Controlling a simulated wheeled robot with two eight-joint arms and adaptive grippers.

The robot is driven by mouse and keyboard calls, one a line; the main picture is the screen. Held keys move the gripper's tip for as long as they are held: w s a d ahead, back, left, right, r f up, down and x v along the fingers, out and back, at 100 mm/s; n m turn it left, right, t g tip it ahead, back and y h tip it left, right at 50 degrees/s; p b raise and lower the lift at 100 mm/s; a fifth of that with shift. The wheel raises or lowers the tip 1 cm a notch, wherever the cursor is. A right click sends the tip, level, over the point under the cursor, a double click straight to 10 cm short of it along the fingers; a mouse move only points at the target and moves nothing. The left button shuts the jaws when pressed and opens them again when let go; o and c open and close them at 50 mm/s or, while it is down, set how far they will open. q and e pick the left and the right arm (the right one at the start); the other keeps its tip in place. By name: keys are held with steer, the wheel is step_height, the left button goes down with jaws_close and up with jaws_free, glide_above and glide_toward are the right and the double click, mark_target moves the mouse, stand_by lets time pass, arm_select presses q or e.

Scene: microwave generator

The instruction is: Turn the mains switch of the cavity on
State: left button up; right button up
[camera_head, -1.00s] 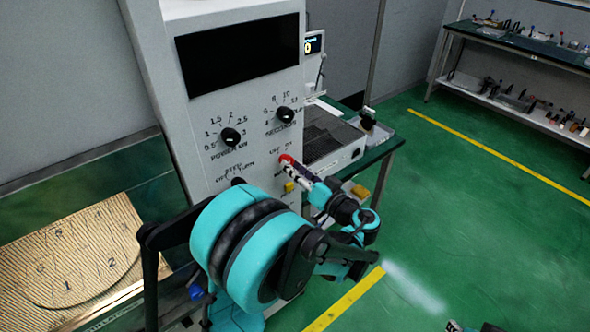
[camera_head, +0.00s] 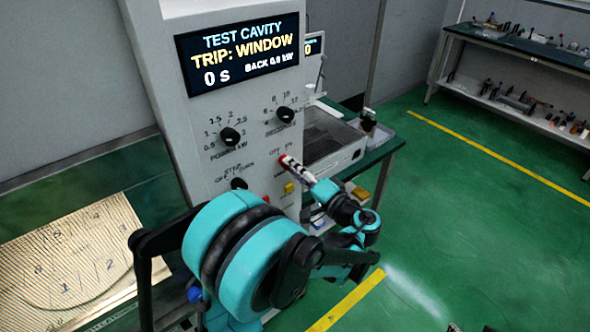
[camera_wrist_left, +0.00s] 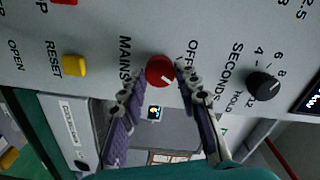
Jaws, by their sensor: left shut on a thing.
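The mains switch is a red knob (camera_wrist_left: 160,70) on the grey panel of the cavity (camera_head: 225,110), between the words MAINS and OFF in the left wrist view. My left gripper (camera_wrist_left: 161,82) has its two fingers on either side of this knob, shut on it. In the head view the left gripper (camera_head: 289,163) meets the panel at the knob and covers most of it. The cavity display (camera_head: 238,55) is lit and reads TEST CAVITY, TRIP: WINDOW, 0 S. Only dark tips, likely my right gripper, show at the bottom right edge of the head view.
The power knob (camera_head: 229,136) and the seconds knob (camera_head: 284,114) sit above the switch. A yellow reset button (camera_wrist_left: 75,66) is close by. A bench (camera_head: 375,150) with equipment stands behind.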

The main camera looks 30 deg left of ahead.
stand_by(0.5)
arm_select(q)
steer(key=o, duration=1.2)
steer(key=shift+c, duration=0.2)
steer(key=v, duration=1.2)
steer(key=shift+f, duration=0.1)
